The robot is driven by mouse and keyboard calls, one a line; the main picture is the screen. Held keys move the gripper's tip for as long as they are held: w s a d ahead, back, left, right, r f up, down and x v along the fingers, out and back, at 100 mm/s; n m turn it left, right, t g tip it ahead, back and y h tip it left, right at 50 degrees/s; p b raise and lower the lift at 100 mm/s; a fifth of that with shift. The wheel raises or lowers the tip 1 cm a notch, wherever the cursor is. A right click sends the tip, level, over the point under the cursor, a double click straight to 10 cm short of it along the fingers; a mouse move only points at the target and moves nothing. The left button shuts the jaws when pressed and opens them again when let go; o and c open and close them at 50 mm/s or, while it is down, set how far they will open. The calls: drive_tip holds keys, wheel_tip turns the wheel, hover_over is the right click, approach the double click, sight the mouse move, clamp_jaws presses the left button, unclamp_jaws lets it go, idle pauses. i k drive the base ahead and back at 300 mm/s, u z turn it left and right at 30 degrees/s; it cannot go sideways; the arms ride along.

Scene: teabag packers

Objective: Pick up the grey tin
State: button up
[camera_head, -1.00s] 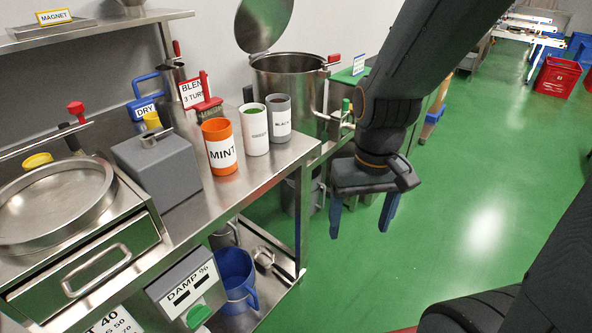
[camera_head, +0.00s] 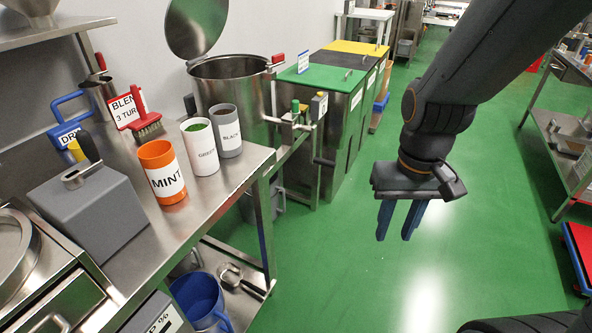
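The grey tin (camera_head: 226,139) stands upright at the far right end of the steel bench, with a white label reading BLACK and dark contents at its open top. The white GREEN tin (camera_head: 200,155) is close beside it on the left, and the orange MINT tin (camera_head: 161,157) stands left of that. My gripper (camera_head: 399,231) hangs over the green floor, well to the right of the bench and apart from the tins. Its two blue fingers point down with a gap between them, and nothing is held.
A steel vat (camera_head: 235,93) with a raised lid stands behind the tins. A brush (camera_head: 146,124) and a BLEND sign (camera_head: 125,108) are behind the MINT tin. A grey block (camera_head: 88,215) sits at the bench's left. Open floor lies right.

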sight(224, 117)
drive_tip(key=z, duration=0.5)
drive_tip(key=k, duration=0.3)
drive_tip(key=u, duration=1.1)
drive_tip(key=k, duration=0.5)
drive_tip(key=z, duration=2)
drive_tip(key=i, duration=1.3)
drive_tip(key=u, duration=2.5)
